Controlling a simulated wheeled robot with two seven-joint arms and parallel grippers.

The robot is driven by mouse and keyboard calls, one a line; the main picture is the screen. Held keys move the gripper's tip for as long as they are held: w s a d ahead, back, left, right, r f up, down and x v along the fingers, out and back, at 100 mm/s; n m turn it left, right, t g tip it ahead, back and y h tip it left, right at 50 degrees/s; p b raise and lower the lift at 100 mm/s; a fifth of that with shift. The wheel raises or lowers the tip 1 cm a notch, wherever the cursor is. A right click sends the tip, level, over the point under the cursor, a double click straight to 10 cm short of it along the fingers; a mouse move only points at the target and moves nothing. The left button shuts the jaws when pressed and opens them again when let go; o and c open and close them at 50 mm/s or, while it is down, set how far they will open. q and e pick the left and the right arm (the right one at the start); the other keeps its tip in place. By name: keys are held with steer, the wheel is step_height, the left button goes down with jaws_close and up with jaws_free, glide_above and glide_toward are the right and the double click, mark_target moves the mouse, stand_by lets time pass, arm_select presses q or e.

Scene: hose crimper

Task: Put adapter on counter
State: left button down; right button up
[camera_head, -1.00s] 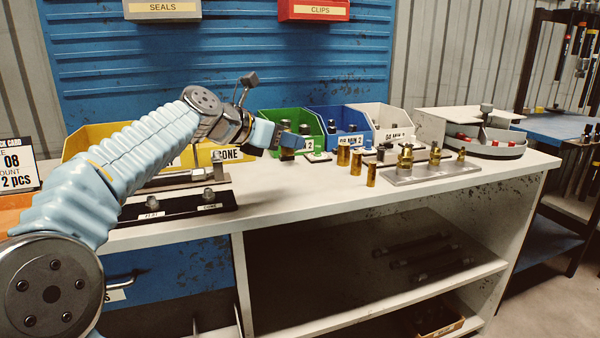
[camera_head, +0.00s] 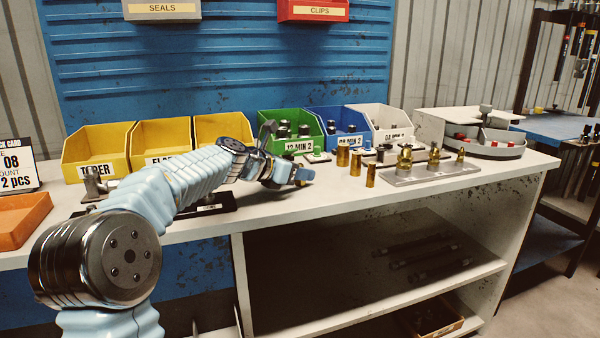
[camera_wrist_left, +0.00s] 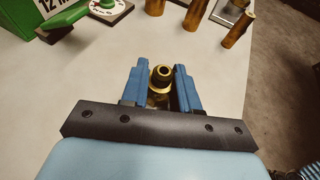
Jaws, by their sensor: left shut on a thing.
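The adapter (camera_wrist_left: 160,78) is a small brass fitting with a round open top. In the left wrist view it stands between the two blue fingers of my left gripper (camera_wrist_left: 161,90), which is shut on it. In the head view my left gripper (camera_head: 298,175) is low over the white counter (camera_head: 330,195), left of the brass cylinders; the adapter is hard to make out there. I cannot tell whether the adapter touches the counter. My right gripper is not in view.
Brass cylinders (camera_head: 355,163) stand to the right of the gripper, with a metal plate of fittings (camera_head: 430,172) beyond. Green (camera_head: 290,128), blue and white bins line the back, with yellow bins (camera_head: 98,150) at left. An orange tray (camera_head: 18,220) is far left. The counter's front strip is clear.

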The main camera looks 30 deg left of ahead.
arm_select(q)
steer(key=shift+f, duration=0.1)
steer(key=c, duration=0.8)
jaws_free()
steer(key=shift+c, duration=0.2)
steer(key=shift+r, duration=0.2)
steer(key=v, duration=1.2)
